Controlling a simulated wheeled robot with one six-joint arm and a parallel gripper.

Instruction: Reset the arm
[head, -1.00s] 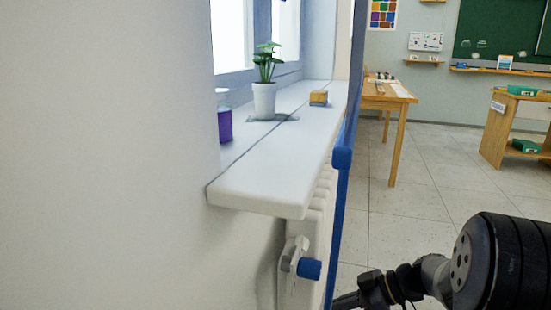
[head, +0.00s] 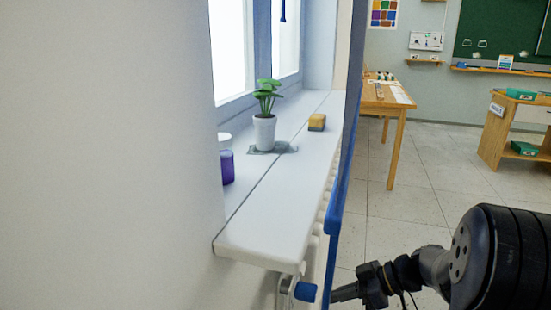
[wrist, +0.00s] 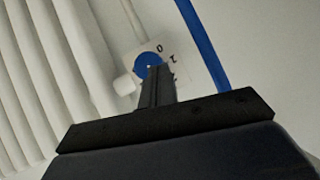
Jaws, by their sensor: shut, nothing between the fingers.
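My gripper (head: 336,295) shows at the bottom of the head view, low beside the window sill, with my dark arm behind it to the right. In the wrist view its fingers (wrist: 154,72) are pressed together with nothing between them. Their tips appear over the lower part of a blue radiator knob (wrist: 147,64); I cannot tell whether they touch it. The knob also shows in the head view (head: 306,292), just left of the gripper. A pale plate with dark marks (wrist: 170,57) sits behind the knob.
Radiator ribs (wrist: 60,60) and a blue rail (wrist: 203,45) flank the knob. Open floor (head: 400,225) lies to the right.

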